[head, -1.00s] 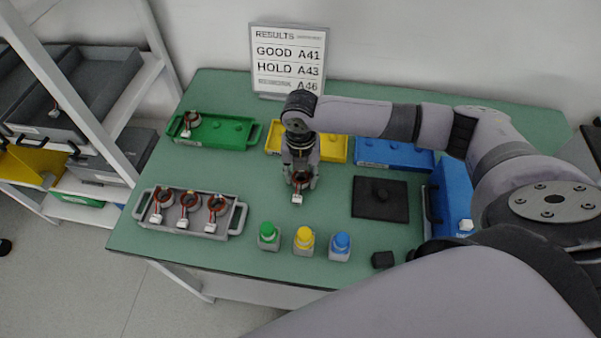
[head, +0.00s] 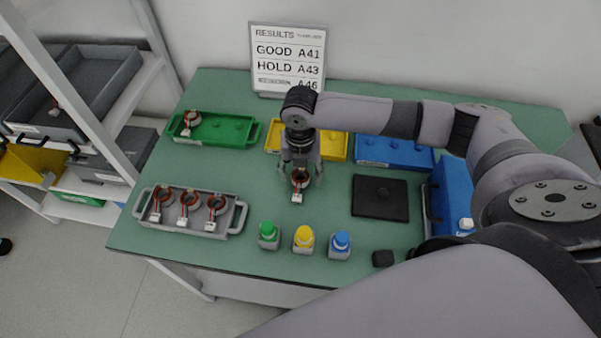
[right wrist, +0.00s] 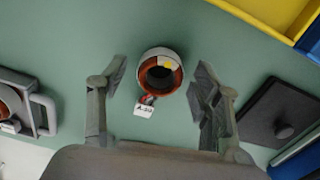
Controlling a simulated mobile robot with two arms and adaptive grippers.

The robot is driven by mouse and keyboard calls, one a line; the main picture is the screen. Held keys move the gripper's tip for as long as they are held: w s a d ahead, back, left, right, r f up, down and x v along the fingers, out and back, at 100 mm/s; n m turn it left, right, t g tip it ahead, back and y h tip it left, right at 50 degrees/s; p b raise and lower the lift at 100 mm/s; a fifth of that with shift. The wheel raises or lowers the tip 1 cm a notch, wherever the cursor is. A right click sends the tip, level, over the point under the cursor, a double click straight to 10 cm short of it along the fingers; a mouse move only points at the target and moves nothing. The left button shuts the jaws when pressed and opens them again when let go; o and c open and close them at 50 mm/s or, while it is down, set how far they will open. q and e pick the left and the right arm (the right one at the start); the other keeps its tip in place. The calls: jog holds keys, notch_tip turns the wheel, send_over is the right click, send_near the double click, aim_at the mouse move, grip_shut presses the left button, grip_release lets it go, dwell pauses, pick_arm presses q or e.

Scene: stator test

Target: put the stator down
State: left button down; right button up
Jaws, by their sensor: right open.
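The stator (head: 300,179), a copper-wound ring with a white tag, is on the green table top (head: 330,205), in front of the yellow tray. My right gripper (head: 302,172) is above it, pointing down, with its fingers spread to either side. In the right wrist view the stator (right wrist: 160,72) lies between the open fingers (right wrist: 161,78), with a visible gap on both sides. Its tag lies toward the gripper's palm; the writing is too small to read surely. My left gripper is not in view.
A grey tray (head: 224,230) with several stators stands left. Green (head: 225,132), yellow (head: 333,147) and blue (head: 395,153) trays line the back; the green holds a stator. A black plate (head: 380,198) is at right. Green, yellow and blue-capped bottles (head: 303,240) stand in front.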

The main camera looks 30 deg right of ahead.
notch_tip(320, 180, up, 12)
jog(key=b, duration=0.1)
jog(key=shift+f, duration=0.2)
jog(key=shift+r, duration=0.1)
dwell(0.3)
